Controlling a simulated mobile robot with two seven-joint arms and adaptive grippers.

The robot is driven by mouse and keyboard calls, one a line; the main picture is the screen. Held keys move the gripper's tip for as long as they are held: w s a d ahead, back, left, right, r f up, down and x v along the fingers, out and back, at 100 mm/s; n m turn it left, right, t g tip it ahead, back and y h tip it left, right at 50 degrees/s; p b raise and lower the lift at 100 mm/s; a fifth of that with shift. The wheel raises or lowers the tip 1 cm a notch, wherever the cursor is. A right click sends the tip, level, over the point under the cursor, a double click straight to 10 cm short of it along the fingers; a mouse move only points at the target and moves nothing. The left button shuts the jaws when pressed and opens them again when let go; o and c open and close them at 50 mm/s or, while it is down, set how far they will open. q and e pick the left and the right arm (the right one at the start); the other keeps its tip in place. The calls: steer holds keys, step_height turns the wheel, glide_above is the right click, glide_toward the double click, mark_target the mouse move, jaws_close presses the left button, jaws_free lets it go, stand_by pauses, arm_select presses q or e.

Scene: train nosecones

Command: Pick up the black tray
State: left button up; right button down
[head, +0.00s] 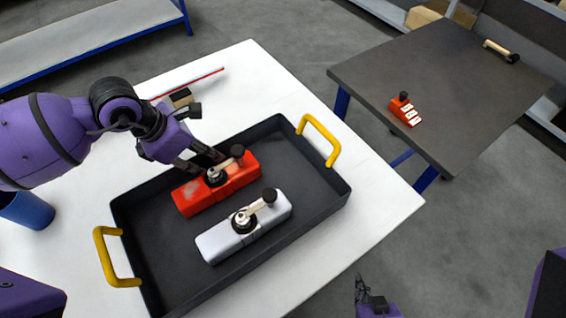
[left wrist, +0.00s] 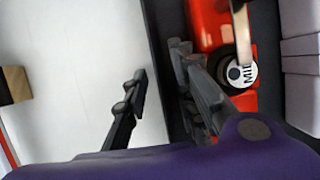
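The black tray (head: 328,192) lies on a white table, with yellow handles at its left (head: 104,262) and right (head: 322,136) ends. Inside are a red train nosecone (head: 190,198) and a white one (head: 218,246), each with a knobbed lever. My left gripper (head: 197,161) is open at the tray's back long side, beside the red nosecone. In the left wrist view, one finger is over the white table and the other over the tray, beside the red nosecone (left wrist: 209,22). Contact with the rim is unclear. My right gripper (head: 371,298) is partly visible at the bottom edge, clear of the tray.
The white table (head: 262,72) has free room behind the tray. A red-edged strip and a small dark-and-tan block (head: 181,98) lie there. A blue bin (head: 28,211) stands at left. A dark table (head: 440,85) at right holds a red part (head: 404,109) and a loose lever (head: 500,50).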

arm_select(q)
steer(key=shift+c, duration=0.4)
jaws_close()
steer(key=shift+w+d+r, duration=0.1)
